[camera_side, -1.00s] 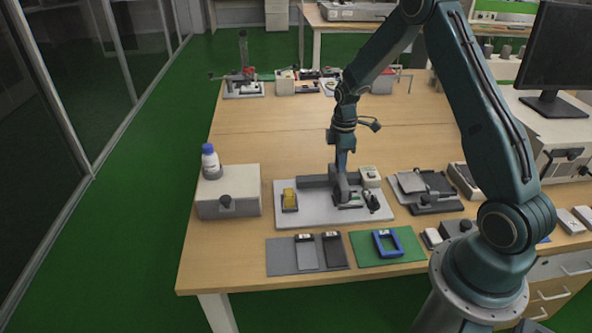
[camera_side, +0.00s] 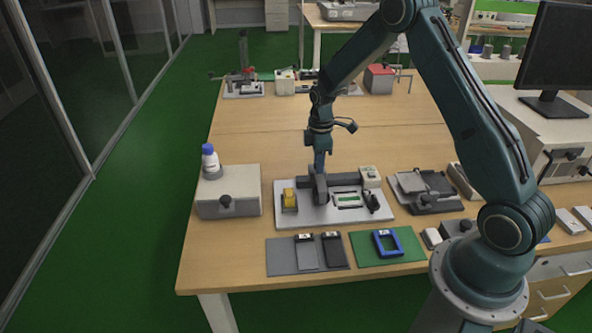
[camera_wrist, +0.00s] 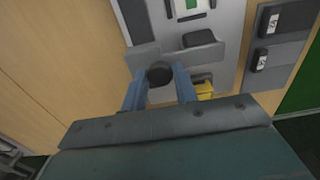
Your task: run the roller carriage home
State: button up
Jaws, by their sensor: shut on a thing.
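The roller carriage (camera_side: 318,187) is a dark grey block on a grey rail (camera_side: 345,179) across a pale base plate (camera_side: 318,221). It stands left of the rail's middle. My gripper (camera_side: 319,167) points down at it from above. In the wrist view my gripper (camera_wrist: 158,78) has its blue fingers on either side of the carriage's round black knob (camera_wrist: 159,72), shut on it. A yellow block (camera_side: 289,198) sits at the plate's left end, close left of the carriage. A green and white strip (camera_side: 348,199) lies uncovered to the carriage's right.
A grey box (camera_side: 228,192) with a blue-capped bottle (camera_side: 210,160) on it stands at the left. A grey mat with dark fixtures (camera_side: 283,257) and a green mat with a blue frame (camera_side: 388,243) lie in front. Bare table lies behind the plate.

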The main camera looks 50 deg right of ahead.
jog(key=shift+w+a+r, duration=0.1)
jog(key=shift+w+a, duration=1)
jog(key=shift+w, duration=0.05)
jog(key=shift+w+a, duration=0.1)
jog(key=shift+a, duration=0.05)
jog(key=o, duration=0.5)
notch_tip(320, 180, up, 5)
jog(key=shift+f, duration=0.1)
dwell(0.5)
jog(key=shift+r, duration=0.2)
